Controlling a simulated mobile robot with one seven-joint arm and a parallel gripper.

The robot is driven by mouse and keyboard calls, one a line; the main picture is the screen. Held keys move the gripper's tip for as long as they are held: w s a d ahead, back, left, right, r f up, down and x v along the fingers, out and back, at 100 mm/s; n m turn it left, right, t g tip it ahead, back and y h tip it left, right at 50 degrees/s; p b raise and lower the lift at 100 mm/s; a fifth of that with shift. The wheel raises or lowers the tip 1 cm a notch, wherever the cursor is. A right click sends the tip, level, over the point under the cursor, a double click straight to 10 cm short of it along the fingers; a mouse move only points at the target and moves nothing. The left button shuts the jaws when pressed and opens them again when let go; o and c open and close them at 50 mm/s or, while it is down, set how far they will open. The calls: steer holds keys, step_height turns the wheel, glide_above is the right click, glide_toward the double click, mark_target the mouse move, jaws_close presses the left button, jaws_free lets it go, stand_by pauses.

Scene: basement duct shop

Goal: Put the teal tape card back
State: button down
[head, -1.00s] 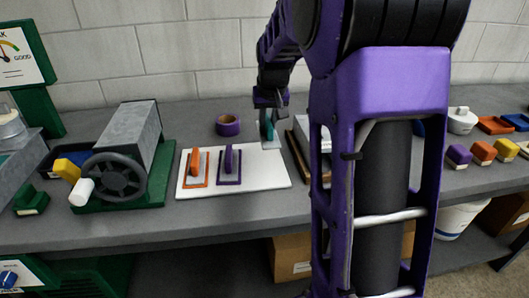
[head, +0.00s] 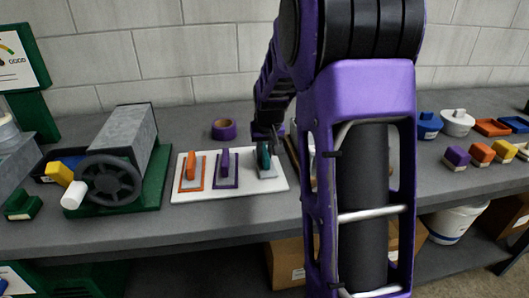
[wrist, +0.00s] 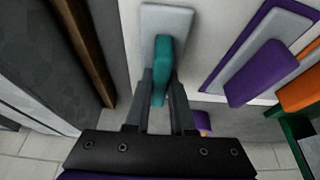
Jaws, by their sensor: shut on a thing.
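The teal tape card has a teal handle (head: 263,157) on a pale grey plate (wrist: 178,17). My gripper (head: 268,138) is shut on the handle, with a finger on each side in the wrist view (wrist: 162,92). The card is over the right end of the white board (head: 215,191); I cannot tell whether its plate touches the board. The orange card (head: 191,166) and the purple card (head: 225,164) sit on the board inside outlines of their own colours, to the left of the teal card. No teal outline shows.
A purple tape roll (head: 223,129) stands behind the board. A green-based machine with a dark handwheel (head: 112,178) is at the left. A brown wooden edge (wrist: 84,50) runs close beside the board. Coloured blocks (head: 481,153) sit at the right of the bench.

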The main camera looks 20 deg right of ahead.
steer(key=c, duration=0.8)
jaws_free()
steer(key=shift+o, duration=0.2)
steer(key=shift+r, duration=0.4)
steer(key=p+v, duration=0.2)
steer(key=v, duration=0.9)
steer(key=shift+r, duration=0.25)
steer(key=shift+s+a+f, duration=0.15)
steer(key=shift+a, duration=0.05)
